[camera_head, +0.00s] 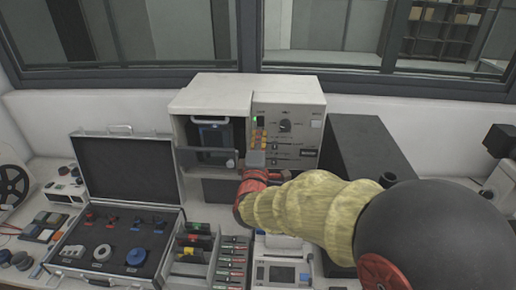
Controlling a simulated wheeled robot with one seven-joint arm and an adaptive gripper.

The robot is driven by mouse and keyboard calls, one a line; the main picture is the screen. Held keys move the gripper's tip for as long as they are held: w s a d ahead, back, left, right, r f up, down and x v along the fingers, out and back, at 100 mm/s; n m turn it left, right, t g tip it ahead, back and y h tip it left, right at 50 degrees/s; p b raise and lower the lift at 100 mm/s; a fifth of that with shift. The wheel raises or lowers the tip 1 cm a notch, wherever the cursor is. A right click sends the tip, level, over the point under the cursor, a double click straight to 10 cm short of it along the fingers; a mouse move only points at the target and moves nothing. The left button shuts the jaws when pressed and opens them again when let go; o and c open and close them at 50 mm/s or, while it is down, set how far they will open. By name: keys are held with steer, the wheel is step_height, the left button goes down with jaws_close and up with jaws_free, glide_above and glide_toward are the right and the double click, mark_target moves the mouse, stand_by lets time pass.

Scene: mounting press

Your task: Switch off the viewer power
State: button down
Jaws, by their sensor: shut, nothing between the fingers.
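The viewer seems to be the white boxy machine (210,97) at the back middle of the bench, with a dark recessed bay on its left. Its control panel (312,118) on the right has a small lit green light (255,119), a dark switch beside it, orange keys (260,139) below and a round dark knob (285,126). I cannot read the labels or tell the switch's position. My arm reaches in from the right.
An open case (120,222) with knobs and plugs stands at left. A rack of coloured cards (231,262) is in front of the machine. A tall dark box (358,143) stands close on the right, partly behind my arm. A window is behind.

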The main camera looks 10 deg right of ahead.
mark_target(261, 120)
steer(key=shift+x, duration=2.15)
steer(key=shift+r, duration=0.15)
